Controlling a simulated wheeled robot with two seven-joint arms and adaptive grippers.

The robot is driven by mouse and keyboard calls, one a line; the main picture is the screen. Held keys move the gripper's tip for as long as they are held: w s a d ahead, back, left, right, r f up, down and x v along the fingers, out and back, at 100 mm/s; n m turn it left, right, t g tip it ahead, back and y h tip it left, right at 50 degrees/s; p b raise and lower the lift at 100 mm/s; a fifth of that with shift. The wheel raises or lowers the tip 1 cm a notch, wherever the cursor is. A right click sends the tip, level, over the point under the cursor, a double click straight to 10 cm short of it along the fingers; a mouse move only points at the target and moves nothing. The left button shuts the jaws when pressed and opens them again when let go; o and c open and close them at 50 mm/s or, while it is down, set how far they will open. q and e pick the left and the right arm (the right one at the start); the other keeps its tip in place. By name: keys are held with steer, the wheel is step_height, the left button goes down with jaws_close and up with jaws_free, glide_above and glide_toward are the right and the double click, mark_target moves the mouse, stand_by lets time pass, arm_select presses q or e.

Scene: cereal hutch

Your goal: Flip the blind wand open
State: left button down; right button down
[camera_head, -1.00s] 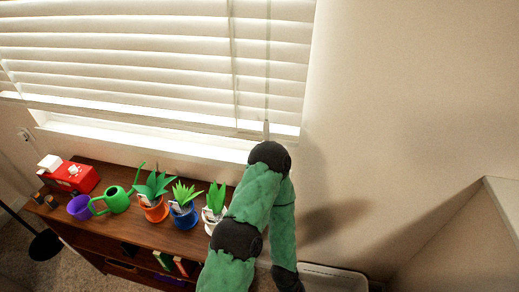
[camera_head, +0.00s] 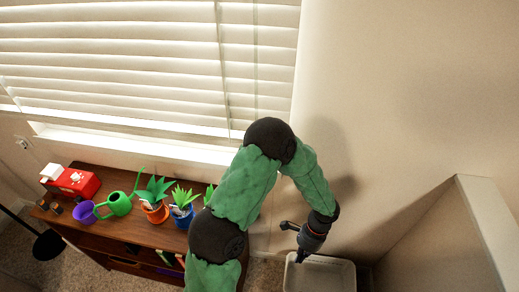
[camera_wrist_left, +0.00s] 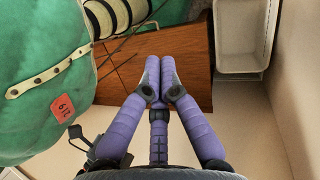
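The white window blind (camera_head: 130,55) hangs at the upper left of the head view, with bright bands between its wide slats. The thin blind wand (camera_head: 254,50) hangs near its right end. The wand's lower end is hard to make out near my arm's dark elbow. My left gripper (camera_head: 301,256) hangs low, below and to the right of the blind, pointing down and well apart from the wand. In the left wrist view its purple fingers (camera_wrist_left: 159,73) are together with nothing seen between them. My right gripper is not in view.
A brown low shelf (camera_head: 115,222) stands under the window with potted plants, a green watering can (camera_head: 119,204), a purple pot (camera_head: 84,212) and a red box (camera_head: 72,182). A pale bin (camera_head: 322,275) stands below my left gripper. A half wall (camera_head: 475,215) is at right.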

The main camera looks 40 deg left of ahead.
arm_select(q)
steer(key=w+a+r+m+y+p, duration=0.1)
steer(key=w+a+r+y+p, duration=0.1)
steer(key=r, duration=1)
steer(key=w+a+r+m+y+p, duration=0.1)
steer(key=w+a+r+y+p, duration=0.2)
steer(key=r, duration=1)
steer(key=w+a+r+m+y+p, duration=0.2)
steer(key=a+r+y, duration=0.3)
steer(key=r, duration=0.8)
steer(key=shift+w+a+t+p, duration=0.3)
steer(key=shift+w+p, duration=0.45)
steer(key=x, duration=1.4)
steer(key=shift+a+r, duration=0.1)
